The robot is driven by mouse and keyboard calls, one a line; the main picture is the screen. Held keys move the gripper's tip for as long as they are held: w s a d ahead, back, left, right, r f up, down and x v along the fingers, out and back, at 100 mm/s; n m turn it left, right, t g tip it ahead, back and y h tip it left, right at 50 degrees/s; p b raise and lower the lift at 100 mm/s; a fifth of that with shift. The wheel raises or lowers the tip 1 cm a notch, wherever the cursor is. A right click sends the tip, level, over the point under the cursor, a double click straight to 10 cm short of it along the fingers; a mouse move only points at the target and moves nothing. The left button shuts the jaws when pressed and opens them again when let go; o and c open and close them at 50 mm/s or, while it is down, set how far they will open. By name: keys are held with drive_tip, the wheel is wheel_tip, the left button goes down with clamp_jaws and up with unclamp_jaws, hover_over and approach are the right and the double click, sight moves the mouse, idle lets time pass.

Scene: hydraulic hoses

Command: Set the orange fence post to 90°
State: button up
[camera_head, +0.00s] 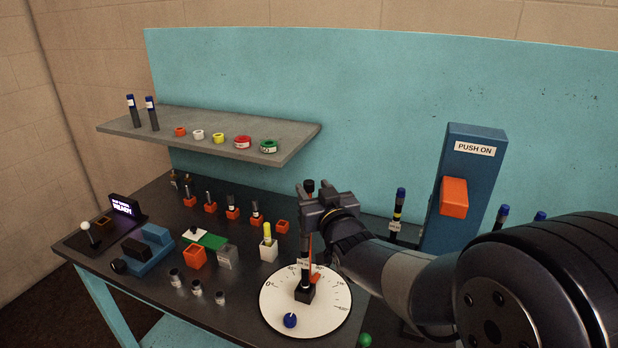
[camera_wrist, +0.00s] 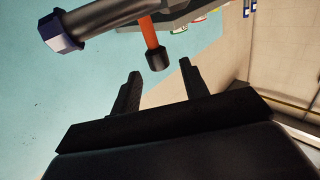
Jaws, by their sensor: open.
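A white round dial (camera_head: 281,315) with angle marks lies on the bench. A black block with an upright dark hose (camera_head: 305,273) stands at its middle. The orange fence post (camera_head: 310,244) rises beside the hose, partly hidden by my gripper. Its orange rod (camera_wrist: 150,33) ends in a black cap in the wrist view. My gripper (camera_head: 310,197) is above the dial. In the wrist view my gripper (camera_wrist: 158,78) is open, with the cap just beyond and between its fingertips, not clasped. I cannot tell the post's exact angle. A dark tube with a blue end (camera_wrist: 62,32) is left of the post.
A blue knob (camera_head: 290,320) sits on the dial's front. A blue PUSH ON box (camera_head: 465,185) with an orange switch stands at right. A shelf (camera_head: 225,143) with rings and hoses hangs at back left.

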sight(311, 185)
drive_tip(key=shift+p+x, duration=0.45)
drive_tip(key=shift+x, duration=1.5)
drive_tip(key=shift+c, duration=0.4)
clamp_jaws()
